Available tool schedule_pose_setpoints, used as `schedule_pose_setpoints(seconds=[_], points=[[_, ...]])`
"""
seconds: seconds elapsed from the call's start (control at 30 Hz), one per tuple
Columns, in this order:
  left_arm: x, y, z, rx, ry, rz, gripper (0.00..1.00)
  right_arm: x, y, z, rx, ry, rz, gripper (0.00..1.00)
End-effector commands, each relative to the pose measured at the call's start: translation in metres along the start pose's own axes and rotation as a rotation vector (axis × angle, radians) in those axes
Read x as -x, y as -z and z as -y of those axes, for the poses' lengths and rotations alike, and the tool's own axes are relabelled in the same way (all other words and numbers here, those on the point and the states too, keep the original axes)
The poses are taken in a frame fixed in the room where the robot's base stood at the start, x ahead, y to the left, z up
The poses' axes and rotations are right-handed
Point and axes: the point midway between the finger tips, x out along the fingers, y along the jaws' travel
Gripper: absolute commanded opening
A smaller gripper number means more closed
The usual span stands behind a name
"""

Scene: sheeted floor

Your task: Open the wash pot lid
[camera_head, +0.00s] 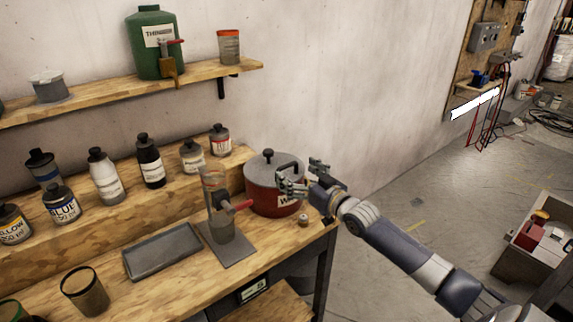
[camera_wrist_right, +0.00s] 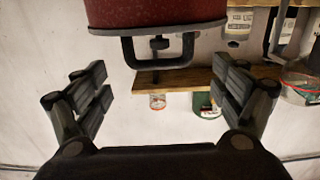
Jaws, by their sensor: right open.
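The wash pot (camera_head: 264,199) is a red pot with a white label, at the right end of the workbench. Its grey lid (camera_head: 262,170) sits on top, with a small knob and a dark bracket handle (camera_head: 289,166). My right gripper (camera_head: 304,174) is open and empty at the pot's right side, close to the handle. In the right wrist view, which looks upside down, the red pot (camera_wrist_right: 155,11) is at the top. The handle (camera_wrist_right: 160,64) hangs between and beyond my spread fingers (camera_wrist_right: 160,92), apparently untouched. My left gripper is not in view.
A grey tray (camera_head: 162,251) and several bottles (camera_head: 151,165) are further left. A shelf (camera_head: 110,93) hangs above.

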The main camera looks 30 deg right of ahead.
Motion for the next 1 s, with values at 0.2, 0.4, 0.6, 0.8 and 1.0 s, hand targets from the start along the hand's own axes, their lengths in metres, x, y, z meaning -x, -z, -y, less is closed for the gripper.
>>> schedule_pose_setpoints(seconds=[0.2,0.4,0.6,0.8,1.0], points=[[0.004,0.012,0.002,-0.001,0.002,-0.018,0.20,-0.027,0.002,-0.001,-0.001,-0.001,-0.001,0.89],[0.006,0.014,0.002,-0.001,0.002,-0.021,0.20,-0.044,0.000,0.000,-0.001,-0.001,0.000,0.89],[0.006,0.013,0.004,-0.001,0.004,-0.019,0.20,-0.050,0.000,0.000,0.000,-0.001,0.001,0.89],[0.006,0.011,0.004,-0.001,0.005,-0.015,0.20,-0.050,-0.001,0.000,0.000,-0.001,0.001,0.89],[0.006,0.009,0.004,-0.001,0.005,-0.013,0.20,-0.050,-0.001,0.000,0.000,0.000,0.001,0.57]])
